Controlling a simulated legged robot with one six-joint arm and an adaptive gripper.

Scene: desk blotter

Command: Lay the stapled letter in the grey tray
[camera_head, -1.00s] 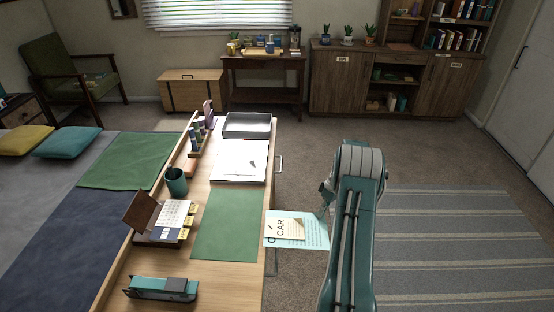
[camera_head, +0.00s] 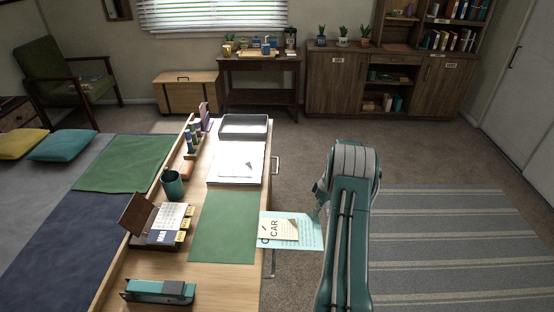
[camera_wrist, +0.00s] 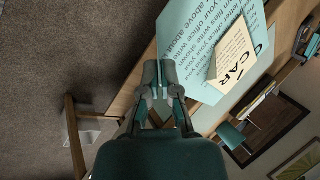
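The letter (camera_head: 309,231) is a light-blue printed sheet with a smaller cream card (camera_head: 283,229) marked "CAR" on top; no staple can be made out. It juts past the right edge of the desk, its left end overlapping the green blotter (camera_head: 222,230) in the head view. The letter also shows in the wrist view (camera_wrist: 185,42). My gripper (camera_wrist: 160,74) is shut on the edge of the blue sheet; in the head view it is mostly hidden by my arm. The grey tray (camera_head: 244,136) stands at the far end of the desk and looks empty.
A white paper stack (camera_head: 224,175) lies between tray and blotter. A drawer handle (camera_head: 275,166) juts from the desk's right side.

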